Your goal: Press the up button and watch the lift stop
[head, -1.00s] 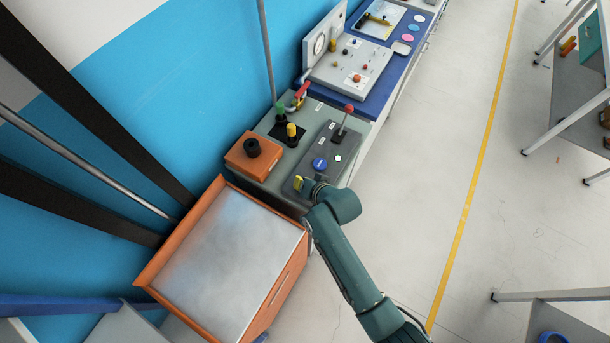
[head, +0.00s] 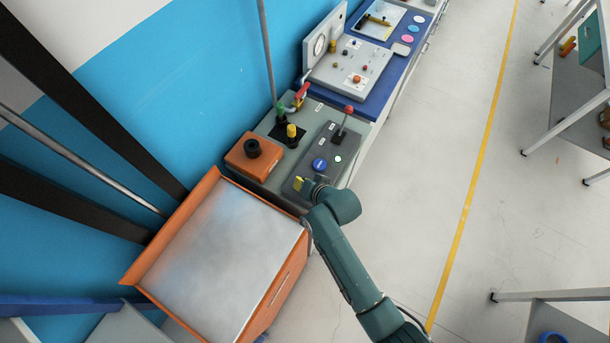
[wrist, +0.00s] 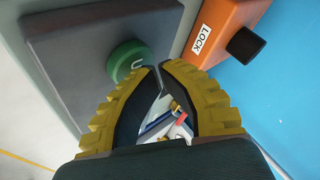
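In the wrist view a round green button (wrist: 128,61) with a letter like a "U" stands on a dark grey panel (wrist: 85,40). My gripper (wrist: 156,68) has its yellow fingertips drawn together at the button's edge; I cannot tell whether they touch or press it. Nothing is held between the fingers. In the head view my gripper (head: 300,184) is over the near end of the dark panel (head: 325,152), hiding the green button. The lift platform (head: 225,255), with an orange rim and pale top, is left of and below the gripper.
The panel also has a blue button (head: 319,164), a small pale button (head: 337,158) and a red-knobbed lever (head: 348,110). An orange box with a black knob (head: 252,148) is beside it, marked LOCK in the wrist view. Open floor (head: 430,170) lies to the right.

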